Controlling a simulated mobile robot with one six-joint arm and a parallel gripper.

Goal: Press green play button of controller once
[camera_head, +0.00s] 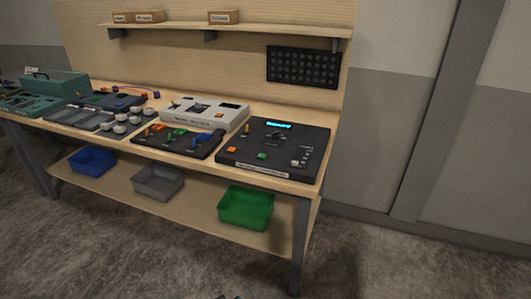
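The controller (286,140) is a dark, flat console at the right end of the bench top, with a lit cyan display (279,125) at its back. Its green button (262,156) is at the front, left of the middle. An orange button (232,149) sits to the left of the green one. Small light-coloured controls are at the front right of its face. Only a small dark tip, seemingly of my gripper (228,297), shows at the bottom edge, far below and in front of the controller. Its opening cannot be made out.
A dark panel with coloured levers (178,139) stands left of the controller, and a light grey device (205,112) behind it. Green (246,225), grey and blue bins sit on the lower shelf. The upper shelf (270,30) holds small boxes. The floor in front is clear.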

